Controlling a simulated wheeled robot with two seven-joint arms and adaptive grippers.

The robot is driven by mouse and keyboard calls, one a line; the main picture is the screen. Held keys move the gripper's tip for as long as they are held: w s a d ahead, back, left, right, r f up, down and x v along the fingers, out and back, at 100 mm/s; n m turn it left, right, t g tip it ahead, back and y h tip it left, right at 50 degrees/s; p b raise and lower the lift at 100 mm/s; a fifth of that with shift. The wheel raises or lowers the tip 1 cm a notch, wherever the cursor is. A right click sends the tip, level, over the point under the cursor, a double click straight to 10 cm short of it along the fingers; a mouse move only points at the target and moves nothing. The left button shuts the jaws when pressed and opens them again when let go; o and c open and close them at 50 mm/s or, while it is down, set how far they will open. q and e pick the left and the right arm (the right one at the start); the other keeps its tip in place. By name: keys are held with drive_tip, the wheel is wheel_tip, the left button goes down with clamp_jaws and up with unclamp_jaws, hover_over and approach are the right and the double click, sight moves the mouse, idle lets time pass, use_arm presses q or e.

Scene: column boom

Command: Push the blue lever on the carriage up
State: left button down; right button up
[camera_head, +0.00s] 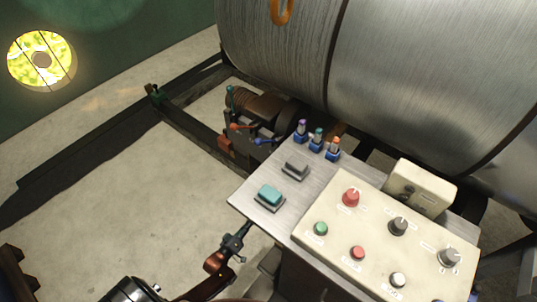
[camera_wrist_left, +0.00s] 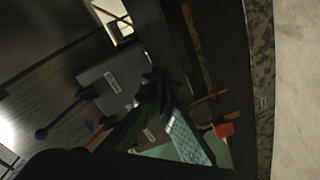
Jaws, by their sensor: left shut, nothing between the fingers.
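The carriage (camera_head: 262,106) is a brown and dark unit low in front of the big drum. Its blue lever (camera_head: 265,141) sticks out at the near right side, beside a red-knobbed lever (camera_head: 235,126) and a teal-topped lever (camera_head: 230,90). In the left wrist view the blue lever's round knob (camera_wrist_left: 42,134) shows at the left, with its rod rising to the right. My left gripper (camera_head: 240,233) is shut and empty, below the carriage in the head view and apart from the blue lever. Its dark fingers (camera_wrist_left: 157,83) show in the left wrist view. My right gripper is not in view.
A metal table (camera_head: 247,191) with a cream control panel (camera_head: 325,185) stands right of my left gripper. Small coloured switches (camera_head: 317,140) line its far edge. A dark floor rail (camera_head: 190,125) runs beside the carriage. Pale floor (camera_head: 130,190) is clear at left.

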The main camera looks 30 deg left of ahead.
sight(267, 141)
use_arm(q)
drive_tip(key=w+a+r+n+t+y+b, duration=0.1)
drive_tip(key=w+r+n+t+y+b, duration=0.2)
drive_tip(key=r, duration=0.7)
drive_tip(key=w+a+r+n+t+y+b, duration=0.2)
drive_tip(key=w+r+n+t+y+b, duration=0.1)
drive_tip(key=r+n+t, duration=0.4)
wheel_tip(267, 141, up, 4)
drive_tip(key=w+n+b, duration=0.1)
drive_tip(key=n+b, duration=0.1)
drive_tip(key=n, duration=0.1)
drive_tip(key=shift+w+f+b, duration=0.15)
drive_tip(key=shift+w+b, duration=0.15)
drive_tip(key=shift+b, duration=0.05)
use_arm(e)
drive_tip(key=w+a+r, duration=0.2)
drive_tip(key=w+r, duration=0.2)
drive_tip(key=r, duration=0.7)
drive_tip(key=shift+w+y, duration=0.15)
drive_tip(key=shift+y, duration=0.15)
use_arm(q)
drive_tip(key=shift+a, duration=0.1)
